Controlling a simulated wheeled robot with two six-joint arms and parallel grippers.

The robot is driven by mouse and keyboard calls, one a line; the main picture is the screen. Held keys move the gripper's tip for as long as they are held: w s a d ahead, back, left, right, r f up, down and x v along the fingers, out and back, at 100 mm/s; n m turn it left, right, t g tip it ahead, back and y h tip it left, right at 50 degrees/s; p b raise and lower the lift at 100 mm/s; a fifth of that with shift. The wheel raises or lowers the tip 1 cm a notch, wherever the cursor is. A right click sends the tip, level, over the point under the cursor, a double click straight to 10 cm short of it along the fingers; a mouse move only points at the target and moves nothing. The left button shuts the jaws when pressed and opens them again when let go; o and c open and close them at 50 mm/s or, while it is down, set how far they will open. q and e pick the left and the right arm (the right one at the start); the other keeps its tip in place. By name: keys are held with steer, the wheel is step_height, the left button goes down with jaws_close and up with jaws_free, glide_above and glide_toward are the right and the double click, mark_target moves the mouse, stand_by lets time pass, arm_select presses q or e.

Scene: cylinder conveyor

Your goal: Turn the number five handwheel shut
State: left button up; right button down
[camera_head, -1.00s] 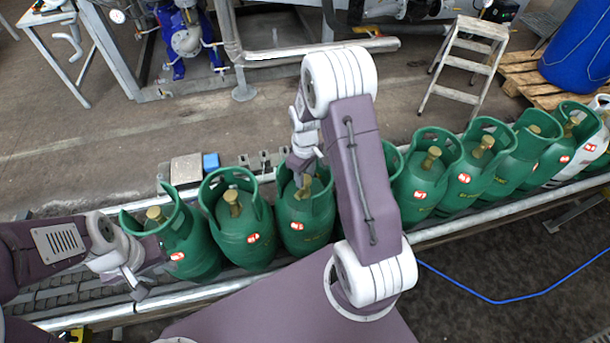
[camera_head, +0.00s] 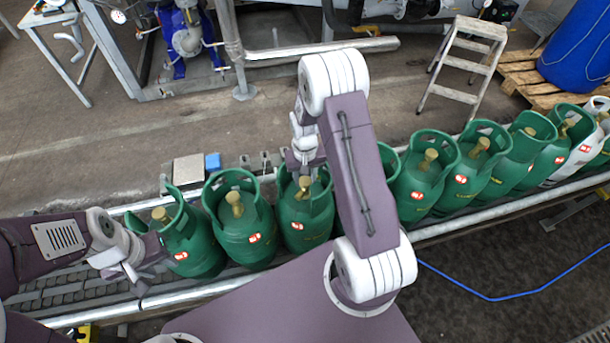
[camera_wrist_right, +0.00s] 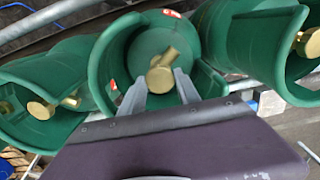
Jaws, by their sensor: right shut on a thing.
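A row of green gas cylinders with open collars and brass valves stands on the conveyor (camera_head: 70,292). My right gripper (camera_wrist_right: 160,77) reaches down into the collar of one green cylinder (camera_wrist_right: 115,62), its two fingers on either side of the brass handwheel (camera_wrist_right: 159,80). In the head view this is the third cylinder from the left (camera_head: 305,222), its brass top (camera_head: 302,190) partly under my right gripper (camera_head: 303,168). No number is legible, so I cannot tell which handwheel is five. My left gripper (camera_head: 138,272) is low beside the leftmost cylinder (camera_head: 195,245); its jaw state is unclear.
Neighbouring green cylinders stand close on both sides, such as one on the left (camera_head: 245,228) and one right of my arm (camera_head: 420,190). A white cylinder (camera_head: 578,155) stands far right. A step stool (camera_head: 462,68) and a blue drum (camera_head: 578,45) are behind the conveyor.

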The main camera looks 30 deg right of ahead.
mark_target(305, 181)
steer(key=m+p, duration=0.1)
steer(key=m, duration=0.2)
steer(key=shift+r+m, duration=0.1)
steer(key=shift+m, duration=0.2)
steer(key=shift+w+m+p, duration=0.1)
steer(key=shift+m+p, duration=0.2)
steer(key=shift+m, duration=1.1)
steer(key=c, duration=0.9)
jaws_free()
step_height(305, 181, up, 9)
steer(key=shift+f, duration=0.1)
